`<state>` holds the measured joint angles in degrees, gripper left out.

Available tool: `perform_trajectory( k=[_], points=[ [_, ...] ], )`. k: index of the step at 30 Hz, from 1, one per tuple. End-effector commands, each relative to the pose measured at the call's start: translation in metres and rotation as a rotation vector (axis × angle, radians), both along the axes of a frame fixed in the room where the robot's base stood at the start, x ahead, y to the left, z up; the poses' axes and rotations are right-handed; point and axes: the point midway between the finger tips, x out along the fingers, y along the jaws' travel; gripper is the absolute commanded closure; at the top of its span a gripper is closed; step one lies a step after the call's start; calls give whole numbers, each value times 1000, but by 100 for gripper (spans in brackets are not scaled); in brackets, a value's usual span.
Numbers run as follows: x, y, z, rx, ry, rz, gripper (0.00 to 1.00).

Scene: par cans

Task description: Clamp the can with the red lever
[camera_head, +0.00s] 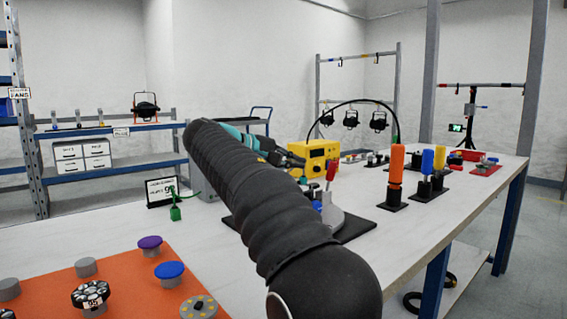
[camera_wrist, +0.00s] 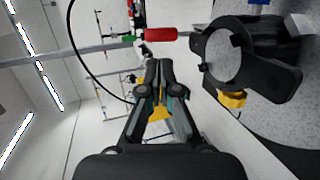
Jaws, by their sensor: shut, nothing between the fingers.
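In the wrist view the red lever (camera_wrist: 161,33) lies just beyond my fingertips, with a small gap in the picture. A black ring-shaped part (camera_wrist: 228,56) is to its right; I cannot tell whether it is the can or its holder. My gripper (camera_wrist: 160,72) is shut and empty. In the head view my gripper (camera_head: 286,159) is left of the lever, in front of a yellow box.
The yellow box (camera_head: 318,152) has a black cable arching over it. Orange (camera_head: 396,165) and blue (camera_head: 428,162) upright handles stand on bases to the right. An orange mat (camera_head: 125,285) with several knobs lies front left. Black lamps (camera_head: 350,120) hang on the rear rack.

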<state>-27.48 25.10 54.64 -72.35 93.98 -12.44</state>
Motion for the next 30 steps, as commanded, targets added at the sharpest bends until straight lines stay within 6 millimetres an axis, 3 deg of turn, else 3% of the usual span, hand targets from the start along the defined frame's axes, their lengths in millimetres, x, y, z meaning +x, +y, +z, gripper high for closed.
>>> perform_trajectory(
  k=[6,12,18,30],
  points=[
    [17,-36,-14,-1,1,-3,100],
    [29,-59,-22,1,1,-1,100],
    [34,-69,-25,1,0,1,100],
    [34,-70,-25,2,1,1,100]
  ],
)
